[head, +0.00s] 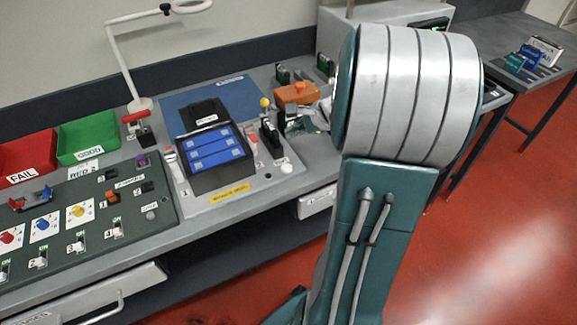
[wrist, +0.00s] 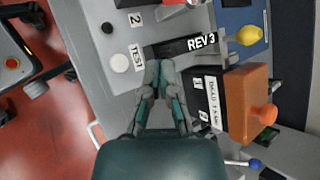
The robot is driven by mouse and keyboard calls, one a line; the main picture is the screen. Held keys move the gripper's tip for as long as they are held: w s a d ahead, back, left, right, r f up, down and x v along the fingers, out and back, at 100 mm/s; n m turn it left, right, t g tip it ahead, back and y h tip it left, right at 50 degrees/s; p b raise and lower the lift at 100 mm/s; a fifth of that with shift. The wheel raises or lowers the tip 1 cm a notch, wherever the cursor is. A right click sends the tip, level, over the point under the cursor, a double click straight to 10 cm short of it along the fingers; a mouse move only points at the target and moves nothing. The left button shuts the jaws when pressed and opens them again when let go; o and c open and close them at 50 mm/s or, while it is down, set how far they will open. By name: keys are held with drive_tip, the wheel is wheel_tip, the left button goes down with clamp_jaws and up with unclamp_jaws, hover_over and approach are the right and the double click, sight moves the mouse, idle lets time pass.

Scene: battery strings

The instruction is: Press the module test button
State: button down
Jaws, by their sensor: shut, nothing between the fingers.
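The test button is a round white cap on the grey panel beside a TEST label; it shows in the wrist view (wrist: 121,89) and at the panel's front right corner in the head view (head: 287,168). My gripper (wrist: 159,70) is shut and empty, its fingertips together over the edge of the black REV 3 block (wrist: 180,48), to the right of the TEST label. The fingertips are apart from the button. In the head view my gripper (head: 300,123) is partly hidden by my arm, close to the black block and the orange device (head: 297,93).
A yellow knob (wrist: 250,35) and the orange box (wrist: 245,103) stand right of my fingers. A black button (wrist: 107,28) lies beyond the white one. A blue battery module (head: 212,148) sits mid-panel. Red (head: 25,160) and green (head: 88,140) bins stand left.

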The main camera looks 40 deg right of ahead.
sight(288, 167)
drive_tip(key=a+f, duration=0.2)
drive_tip(key=f, duration=0.1)
drive_tip(key=shift+a, duration=0.15)
drive_tip(key=f, duration=0.1)
drive_tip(key=d+f, duration=0.1)
drive_tip(key=f, duration=0.3)
drive_tip(key=shift+d, duration=0.3)
drive_tip(key=shift+a+f, duration=0.1)
drive_tip(key=shift+f, duration=0.1)
drive_tip(key=shift+a, duration=0.4)
drive_tip(key=shift+d, duration=0.1)
drive_tip(key=shift+d+f, duration=0.1)
drive_tip(key=shift+d, duration=0.15)
drive_tip(key=shift+a, duration=0.25)
